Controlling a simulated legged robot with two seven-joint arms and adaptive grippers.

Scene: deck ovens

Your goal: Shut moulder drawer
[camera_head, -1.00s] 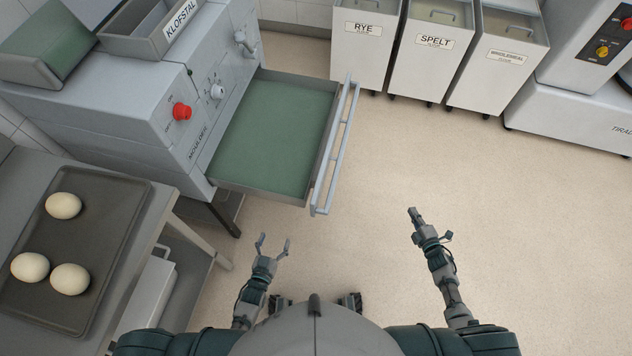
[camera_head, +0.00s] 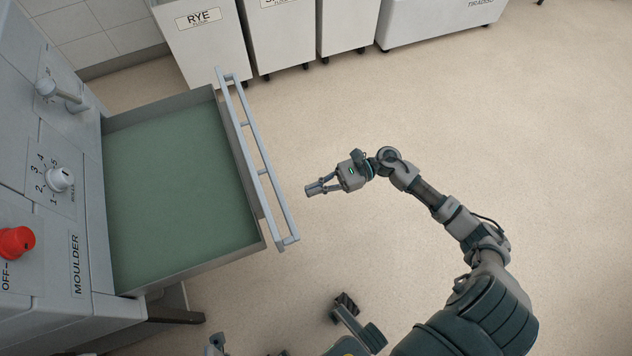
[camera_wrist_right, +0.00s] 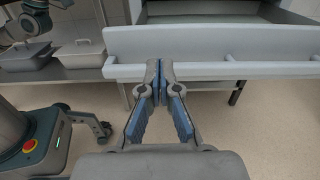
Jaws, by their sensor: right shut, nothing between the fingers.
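The moulder (camera_head: 35,140) stands at the left in the head view, with its drawer (camera_head: 170,185) pulled out toward the right. The drawer has a green bottom and a grey front with a long bar handle (camera_head: 262,170). My right gripper (camera_head: 312,189) is shut and empty, to the right of the handle and apart from it in the head view. In the right wrist view, the shut fingertips (camera_wrist_right: 160,68) point at the drawer front (camera_wrist_right: 215,42) and its bar. My left gripper (camera_head: 216,342) barely shows at the bottom edge.
Flour bins, one labelled RYE (camera_head: 200,40), line the back. A grey machine base (camera_head: 440,20) stands to their right. The floor to the right of the drawer is clear. The moulder's front carries a red knob (camera_head: 17,243) and a dial (camera_head: 60,179).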

